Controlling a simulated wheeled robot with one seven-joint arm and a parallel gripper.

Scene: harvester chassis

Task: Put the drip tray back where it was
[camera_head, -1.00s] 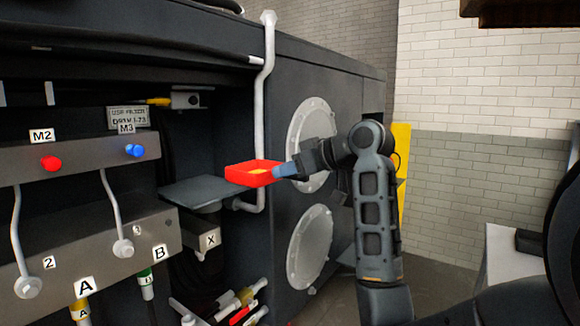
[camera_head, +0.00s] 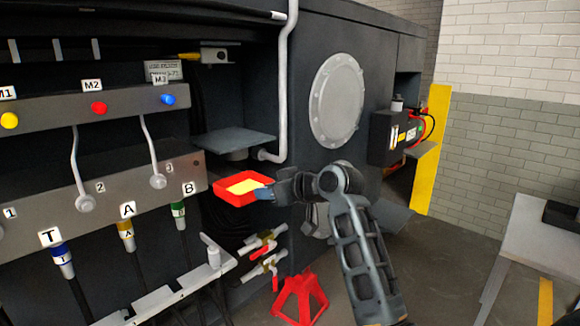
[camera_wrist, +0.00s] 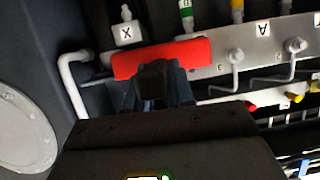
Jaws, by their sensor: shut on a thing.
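The drip tray (camera_head: 228,194) is a shallow red square tray with a yellowish inside. My gripper (camera_head: 264,192) is shut on its right edge and holds it in the air, roughly level, in front of the machine. In the head view it appears just below a dark flat shelf plate (camera_head: 234,141). In the wrist view the red tray (camera_wrist: 170,55) shows edge-on beyond my fingers (camera_wrist: 158,90), which hide part of it.
A white pipe (camera_head: 285,85) runs down beside the shelf plate. A red stand (camera_head: 299,297) is on the floor.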

